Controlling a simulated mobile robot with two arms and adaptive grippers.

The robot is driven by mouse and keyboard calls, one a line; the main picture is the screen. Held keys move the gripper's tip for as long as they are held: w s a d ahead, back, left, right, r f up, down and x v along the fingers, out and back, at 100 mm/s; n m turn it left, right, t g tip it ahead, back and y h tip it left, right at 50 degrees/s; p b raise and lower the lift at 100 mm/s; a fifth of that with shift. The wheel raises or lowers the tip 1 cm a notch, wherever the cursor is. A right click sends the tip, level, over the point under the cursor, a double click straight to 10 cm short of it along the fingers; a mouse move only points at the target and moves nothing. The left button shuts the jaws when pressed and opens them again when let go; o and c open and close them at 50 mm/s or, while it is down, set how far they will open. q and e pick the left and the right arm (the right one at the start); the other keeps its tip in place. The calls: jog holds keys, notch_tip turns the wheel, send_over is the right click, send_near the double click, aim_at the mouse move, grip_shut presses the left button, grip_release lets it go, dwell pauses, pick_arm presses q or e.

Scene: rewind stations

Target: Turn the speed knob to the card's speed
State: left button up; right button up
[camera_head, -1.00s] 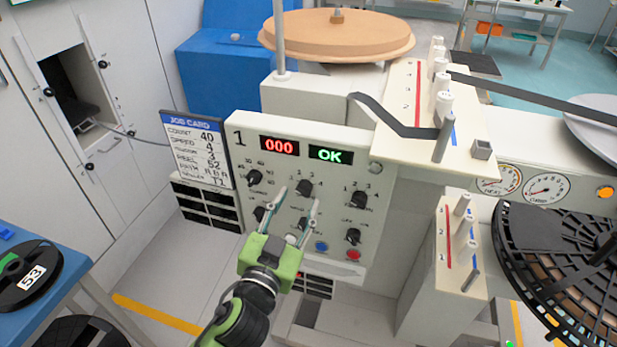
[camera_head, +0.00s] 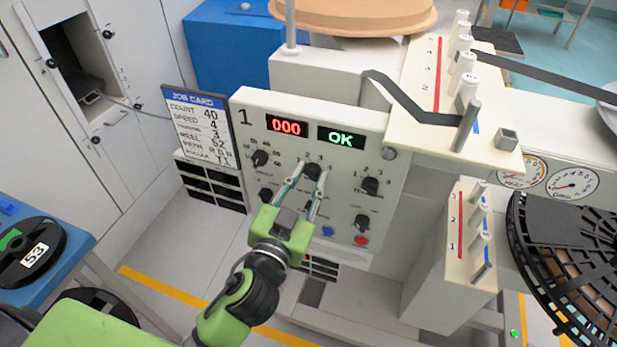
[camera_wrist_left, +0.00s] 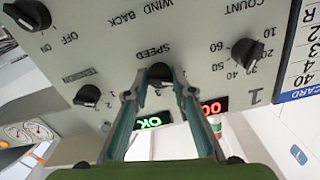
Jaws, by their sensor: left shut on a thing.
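The control panel (camera_head: 238,120) carries several black knobs. The speed knob (camera_head: 312,171) is in the top row, under the red 000 and green OK displays; in the upside-down left wrist view the speed knob (camera_wrist_left: 160,72) is beside the word SPEED. My left gripper (camera_head: 306,175) is shut on the speed knob, one fingertip on each side of it. Its fingers (camera_wrist_left: 160,90) partly cover the knob and scale, so I cannot read the pointer's setting. The job card (camera_head: 199,135), left of the panel, reads speed 4. My right gripper is not in view.
The count knob (camera_head: 260,158) and tension knob (camera_head: 370,186) flank the speed knob. Lower knobs, a blue button (camera_head: 328,231) and a red button (camera_head: 361,240) sit below. A roller board (camera_head: 418,90) juts out at the upper right.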

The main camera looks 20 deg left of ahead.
pick_arm(q)
jog(key=shift+m, duration=0.3)
jog(key=m+p, duration=0.2)
jog(key=m, duration=0.3)
jog(key=shift+r+m+p, duration=0.15)
jog(key=shift+m+p, duration=0.15)
jog(key=shift+p, duration=0.1)
jog(key=m+p, duration=0.1)
jog(key=m, duration=0.2)
jog(key=shift+m, duration=0.3)
jog(key=m+p, duration=0.2)
jog(key=m, duration=0.2)
jog(key=shift+m, duration=0.3)
jog(key=m+p, duration=0.2)
jog(key=m, duration=0.4)
jog(key=shift+r, duration=0.1)
jog(key=m+p, duration=0.2)
jog(key=m, duration=0.4)
jog(key=shift+p, duration=0.3)
jog(key=shift+w+m, duration=0.1)
jog(key=shift+m, duration=0.3)
